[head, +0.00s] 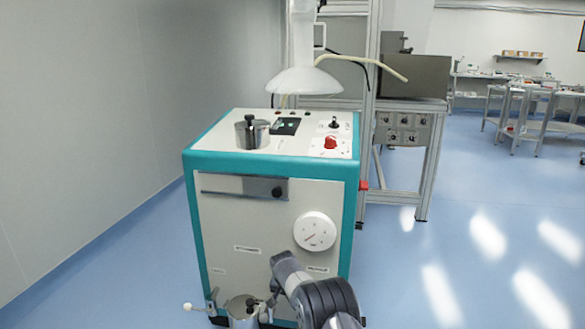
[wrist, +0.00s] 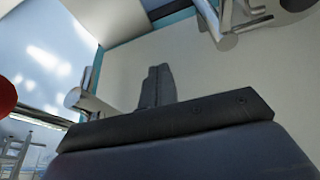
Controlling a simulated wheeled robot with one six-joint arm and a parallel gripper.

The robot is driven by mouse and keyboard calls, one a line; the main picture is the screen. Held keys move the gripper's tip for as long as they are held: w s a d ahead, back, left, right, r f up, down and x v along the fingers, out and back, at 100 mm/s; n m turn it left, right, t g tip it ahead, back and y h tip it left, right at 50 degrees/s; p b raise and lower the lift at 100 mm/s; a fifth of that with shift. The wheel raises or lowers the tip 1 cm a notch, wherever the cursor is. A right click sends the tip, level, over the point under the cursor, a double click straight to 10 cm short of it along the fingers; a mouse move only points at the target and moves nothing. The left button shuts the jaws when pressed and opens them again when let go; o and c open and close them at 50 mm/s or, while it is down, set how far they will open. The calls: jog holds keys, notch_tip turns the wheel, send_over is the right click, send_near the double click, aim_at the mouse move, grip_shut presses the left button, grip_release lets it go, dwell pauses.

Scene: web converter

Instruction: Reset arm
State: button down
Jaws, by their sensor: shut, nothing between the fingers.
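My arm (head: 318,297) shows in the head view at the bottom, in front of the lower front of the machine. The machine is a cream cabinet (head: 230,235) with teal edges. I cannot make out the gripper's fingers in the head view. In the wrist view my gripper (wrist: 157,85) has its dark fingers together, with nothing between them. The cream panel (wrist: 205,70) lies behind the fingers; the gap to it is hard to tell.
A metal pot (head: 252,133) and a red knob (head: 330,142) are on top of the machine. A white dial (head: 315,232) is on its front. Another metal pot (head: 242,310) sits low at the front. A white hood (head: 304,80) hangs above. Floor (head: 460,250) to the right is clear.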

jog(key=w+n, duration=0.1)
jog(key=w+n+y, duration=0.1)
jog(key=n, duration=0.1)
jog(key=shift+r, duration=0.25)
dwell(0.5)
